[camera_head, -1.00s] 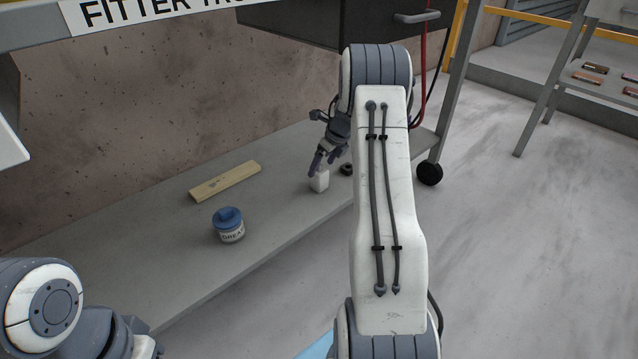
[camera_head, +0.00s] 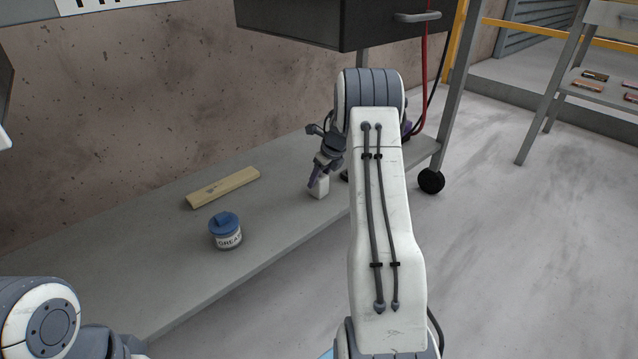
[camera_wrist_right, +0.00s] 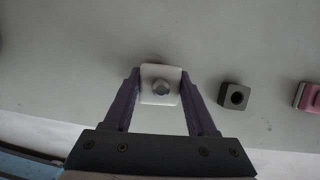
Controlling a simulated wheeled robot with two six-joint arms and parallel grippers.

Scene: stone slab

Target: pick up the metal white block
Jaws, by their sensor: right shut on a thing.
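The white block (camera_head: 320,187) is on the grey slab (camera_head: 285,225), near its front edge. In the right wrist view the white block (camera_wrist_right: 160,92), with a round metal piece on its top, sits between the two purple fingers. My right gripper (camera_head: 318,178) reaches down to it, and the same gripper (camera_wrist_right: 160,95) is shut on the block there, one finger on each side. In the head view the fingers partly cover the block, and I cannot tell whether it is clear of the slab. My left gripper is not visible; only part of that arm shows at lower left.
A blue-lidded grease jar (camera_head: 226,232) and a wooden bar (camera_head: 223,187) lie left of the block. A dark nut-like piece (camera_wrist_right: 234,95) and a pink-red object (camera_wrist_right: 308,96) are right of it. A dark cabinet (camera_head: 320,22) hangs above the slab's back.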

